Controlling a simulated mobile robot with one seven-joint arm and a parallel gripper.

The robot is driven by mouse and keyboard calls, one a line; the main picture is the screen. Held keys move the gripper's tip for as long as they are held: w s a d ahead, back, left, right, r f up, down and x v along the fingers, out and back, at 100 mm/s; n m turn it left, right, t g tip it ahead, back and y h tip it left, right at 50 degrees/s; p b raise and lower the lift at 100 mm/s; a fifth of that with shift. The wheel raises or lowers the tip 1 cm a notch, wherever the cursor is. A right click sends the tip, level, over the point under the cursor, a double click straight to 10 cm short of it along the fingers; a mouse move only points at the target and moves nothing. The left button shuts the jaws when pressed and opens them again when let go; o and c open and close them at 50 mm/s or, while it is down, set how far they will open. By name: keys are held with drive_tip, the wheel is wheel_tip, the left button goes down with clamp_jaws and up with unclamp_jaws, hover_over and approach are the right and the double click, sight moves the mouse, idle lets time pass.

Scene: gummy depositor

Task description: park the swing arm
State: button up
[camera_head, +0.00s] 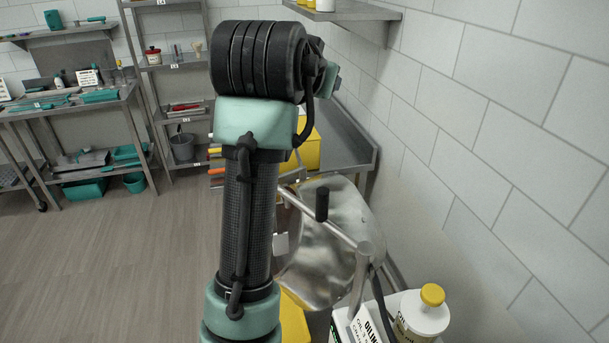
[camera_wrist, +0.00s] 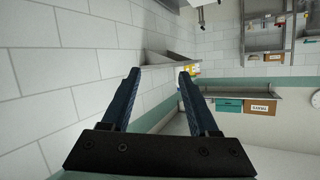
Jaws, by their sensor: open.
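The swing arm (camera_head: 342,234) is a grey metal bar with an upright black knob (camera_head: 322,205) on it. In the head view it slants from behind my arm down to a post at the lower right, in front of a shiny steel vessel (camera_head: 325,260). The swing arm is not visible in the wrist view. In the head view my own arm hides the gripper's fingers.
A white bottle with a yellow cap (camera_head: 421,315) and a labelled box (camera_head: 362,328) stand at the lower right. A steel counter (camera_head: 345,150) and the tiled wall (camera_head: 480,120) bound the right side. Shelving and a table (camera_head: 70,110) stand at back left. The floor (camera_head: 120,255) is clear.

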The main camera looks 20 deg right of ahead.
wheel_tip(320, 180, down, 6)
drive_tip(key=m+g+y, duration=0.2)
drive_tip(key=g, duration=0.3)
drive_tip(key=g+y, duration=0.1)
drive_tip(key=g, duration=0.4)
approach(322, 192)
drive_tip(key=shift+t, duration=0.3)
drive_tip(key=p+x, duration=0.1)
drive_tip(key=x, duration=0.2)
drive_tip(key=p+x, duration=0.2)
drive_tip(key=x, duration=0.2)
drive_tip(key=p+x, duration=0.1)
drive_tip(key=x, duration=0.3)
drive_tip(key=shift+s+f+p, duration=0.2)
drive_tip(key=shift+f+p, duration=0.05)
drive_tip(key=shift+p, duration=0.1)
clamp_jaws()
